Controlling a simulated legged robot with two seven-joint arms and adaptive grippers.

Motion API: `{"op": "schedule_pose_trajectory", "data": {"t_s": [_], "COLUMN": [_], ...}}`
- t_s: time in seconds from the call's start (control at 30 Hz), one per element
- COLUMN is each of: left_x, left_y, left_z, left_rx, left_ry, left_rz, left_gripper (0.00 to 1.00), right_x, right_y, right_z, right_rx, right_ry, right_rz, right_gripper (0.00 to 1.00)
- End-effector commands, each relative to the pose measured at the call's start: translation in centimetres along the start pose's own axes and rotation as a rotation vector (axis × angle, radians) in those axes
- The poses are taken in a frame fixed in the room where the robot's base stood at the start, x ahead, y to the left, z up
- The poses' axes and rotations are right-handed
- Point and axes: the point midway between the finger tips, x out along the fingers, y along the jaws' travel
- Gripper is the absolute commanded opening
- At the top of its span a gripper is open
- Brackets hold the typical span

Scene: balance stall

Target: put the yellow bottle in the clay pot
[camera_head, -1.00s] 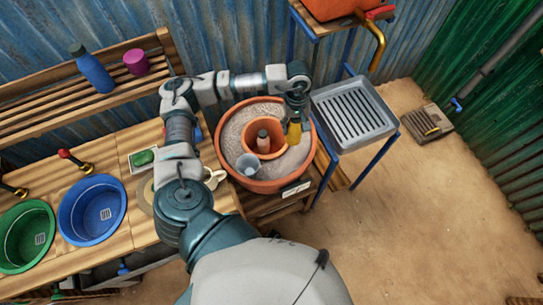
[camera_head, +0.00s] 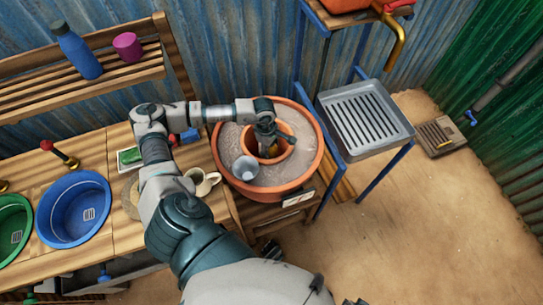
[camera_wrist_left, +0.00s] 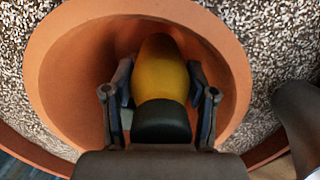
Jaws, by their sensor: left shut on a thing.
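My left gripper (camera_head: 268,148) is over the small inner clay pot in the head view. In the left wrist view the gripper (camera_wrist_left: 160,105) is shut on the yellow bottle (camera_wrist_left: 161,70), one finger on each side near its dark cap. The bottle points down into the mouth of the clay pot (camera_wrist_left: 66,75), whose rim surrounds it. The pot's rim also shows in the head view (camera_head: 291,148), inside a larger clay bowl (camera_head: 318,158) of grey gravel. I cannot tell whether the bottle touches the pot's bottom. My right gripper is not in view.
A grey metal cup (camera_head: 245,168) stands on the gravel beside the pot. A cream mug (camera_head: 203,181) is on the wooden counter to the left. A grey slatted tray (camera_head: 366,125) stands right of the bowl, and a blue basin (camera_head: 73,208) is at left.

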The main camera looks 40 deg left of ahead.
Motion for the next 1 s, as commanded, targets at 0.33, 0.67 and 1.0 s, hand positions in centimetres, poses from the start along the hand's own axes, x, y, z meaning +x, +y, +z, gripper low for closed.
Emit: {"op": "schedule_pose_trajectory", "data": {"t_s": [0.33,0.67,1.0], "left_x": [3.5,5.5,5.6], "left_y": [0.0,0.1,0.0], "left_z": [-0.2,-0.5,-0.6], "left_rx": [0.002,0.003,0.002], "left_ry": [0.001,0.000,-0.001], "left_rz": [0.000,0.002,0.001], "left_gripper": [0.08,0.08,0.82], "right_x": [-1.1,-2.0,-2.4], "right_y": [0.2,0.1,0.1], "right_z": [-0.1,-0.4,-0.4], "right_rx": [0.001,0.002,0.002], "right_ry": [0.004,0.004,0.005], "right_rz": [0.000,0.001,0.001], "right_gripper": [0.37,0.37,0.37]}}
